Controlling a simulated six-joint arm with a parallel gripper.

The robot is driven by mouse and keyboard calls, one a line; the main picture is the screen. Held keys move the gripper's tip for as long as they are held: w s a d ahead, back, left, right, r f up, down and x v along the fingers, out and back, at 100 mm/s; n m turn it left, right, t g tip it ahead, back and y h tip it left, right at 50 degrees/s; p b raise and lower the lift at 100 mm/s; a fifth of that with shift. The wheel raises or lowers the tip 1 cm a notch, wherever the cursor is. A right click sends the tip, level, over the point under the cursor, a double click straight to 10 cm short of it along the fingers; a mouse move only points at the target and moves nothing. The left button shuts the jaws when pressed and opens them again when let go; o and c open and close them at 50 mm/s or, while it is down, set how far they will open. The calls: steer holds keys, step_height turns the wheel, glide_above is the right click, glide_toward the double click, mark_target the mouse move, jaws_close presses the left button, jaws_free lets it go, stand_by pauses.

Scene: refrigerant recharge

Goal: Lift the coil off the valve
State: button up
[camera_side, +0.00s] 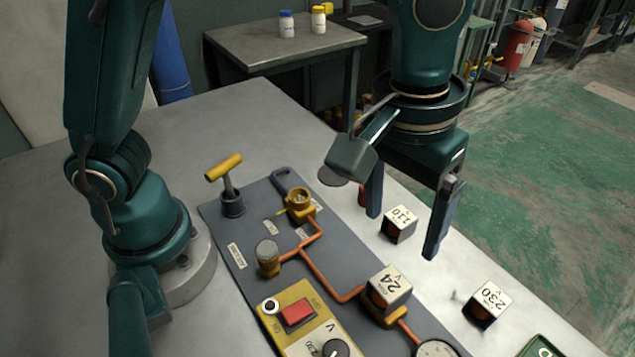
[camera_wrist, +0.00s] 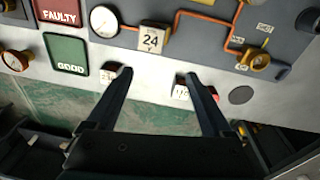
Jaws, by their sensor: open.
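The coil marked 24 V (camera_side: 388,289) sits on the brass valve (camera_side: 384,318) in the copper pipe line on the grey panel (camera_side: 345,245). In the wrist view the 24 coil (camera_wrist: 153,40) shows face-on, above the space between my fingertips. My gripper (camera_side: 402,234) is open and empty, above the table and apart from the 24 coil. Its fingers also show in the wrist view (camera_wrist: 154,77). A loose coil marked 110 (camera_side: 399,224) rests on the table near the fingers. A loose coil marked 230 (camera_side: 488,303) rests at the right.
A red FAULTY pad (camera_wrist: 61,12) and a green GOOD pad (camera_wrist: 66,54) lie beside the gauge (camera_wrist: 104,20). A yellow T-handle (camera_side: 226,170), brass fittings and a red switch (camera_side: 297,313) stand on the panel side. The table's left back is clear.

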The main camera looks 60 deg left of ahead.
mark_target(391, 283)
steer(key=shift+m+g+y, duration=0.3)
steer(key=shift+m+g, duration=0.2)
steer(key=shift+m, duration=0.1)
steer(key=f, duration=0.1)
steer(key=s+d+f, duration=0.2)
steer(key=shift+d+f, duration=0.2)
steer(key=shift+f, duration=2.6)
jaws_close()
